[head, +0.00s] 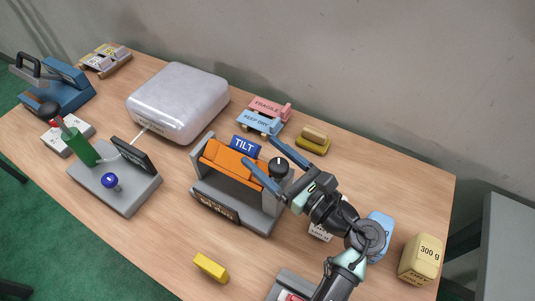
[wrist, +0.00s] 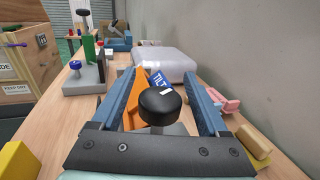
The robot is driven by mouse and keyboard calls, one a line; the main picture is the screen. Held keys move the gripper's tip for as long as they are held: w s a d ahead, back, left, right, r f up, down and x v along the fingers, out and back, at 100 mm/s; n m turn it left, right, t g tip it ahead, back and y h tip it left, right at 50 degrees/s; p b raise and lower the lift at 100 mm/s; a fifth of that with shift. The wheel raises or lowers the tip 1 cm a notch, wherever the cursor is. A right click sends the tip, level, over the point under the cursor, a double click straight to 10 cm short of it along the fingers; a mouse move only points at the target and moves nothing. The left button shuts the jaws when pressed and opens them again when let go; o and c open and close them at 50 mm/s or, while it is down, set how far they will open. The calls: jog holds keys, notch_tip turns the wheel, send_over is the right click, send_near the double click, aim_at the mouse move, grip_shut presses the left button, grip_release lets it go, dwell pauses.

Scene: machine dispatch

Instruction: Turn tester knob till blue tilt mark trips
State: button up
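The tester (head: 262,222) is a grey frame near the table's middle with an orange cradle (head: 232,160) between its side walls. A blue TILT mark (head: 245,147) stands at its back edge; part of it also shows in the wrist view (wrist: 160,82). The black knob (head: 278,167), with a white pointer line, is on the tester's right side; it also shows in the wrist view (wrist: 160,103). My gripper (head: 260,150) is open, its blue fingers on either side of the knob, with gaps visible in the wrist view. The cradle's exact angle is unclear.
Pink FRAGILE (head: 267,106) and blue KEEP DRY (head: 259,122) blocks lie behind the tester. A yellow block (head: 211,267) lies in front. A silver-white case (head: 178,103) and a grey stand with a green handle (head: 117,190) are left. A 300 g weight (head: 421,259) stands right.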

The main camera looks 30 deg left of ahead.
jog(key=shift+d, duration=0.1)
dwell(0.3)
jog(key=b+v, duration=0.4)
jog(key=v, duration=0.8)
jog(key=shift+s+d, duration=0.2)
jog(key=shift+d, duration=0.15)
